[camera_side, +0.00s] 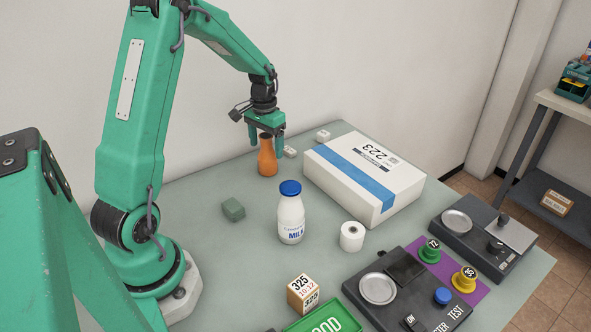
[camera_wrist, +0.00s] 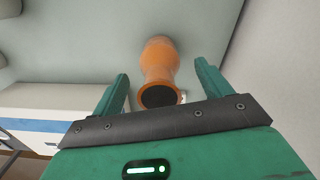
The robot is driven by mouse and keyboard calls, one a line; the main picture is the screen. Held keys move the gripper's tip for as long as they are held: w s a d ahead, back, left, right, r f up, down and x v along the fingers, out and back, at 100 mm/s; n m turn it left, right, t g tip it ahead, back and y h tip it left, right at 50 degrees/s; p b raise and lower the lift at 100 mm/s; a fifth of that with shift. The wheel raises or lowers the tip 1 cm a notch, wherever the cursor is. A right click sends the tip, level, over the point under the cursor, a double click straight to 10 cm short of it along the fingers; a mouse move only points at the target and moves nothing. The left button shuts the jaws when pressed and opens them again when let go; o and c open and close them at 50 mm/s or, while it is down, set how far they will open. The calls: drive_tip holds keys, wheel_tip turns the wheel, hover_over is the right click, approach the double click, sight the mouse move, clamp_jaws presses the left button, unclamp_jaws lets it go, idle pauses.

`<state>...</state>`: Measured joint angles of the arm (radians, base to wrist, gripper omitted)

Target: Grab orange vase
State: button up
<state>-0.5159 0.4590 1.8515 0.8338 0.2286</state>
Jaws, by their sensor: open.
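The orange vase (camera_side: 267,156) stands upright on the grey-green table near its back edge. My gripper (camera_side: 265,142) is open and points down, with its fingers around the level of the vase's neck. In the wrist view the vase (camera_wrist: 160,68) shows with its dark round mouth towards the camera. It lies between the two fingers of my gripper (camera_wrist: 160,85), with gaps on both sides.
A white box with a blue stripe (camera_side: 366,176) stands right of the vase. A milk bottle (camera_side: 291,214), a white roll (camera_side: 352,237) and a green block (camera_side: 233,209) stand nearer the front. Small white blocks (camera_side: 290,152) lie close behind. The wall (camera_wrist: 270,70) is near.

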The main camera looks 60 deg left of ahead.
drive_tip(key=shift+f, duration=1.45)
drive_tip(key=shift+c, duration=0.5)
drive_tip(key=c, duration=1.1)
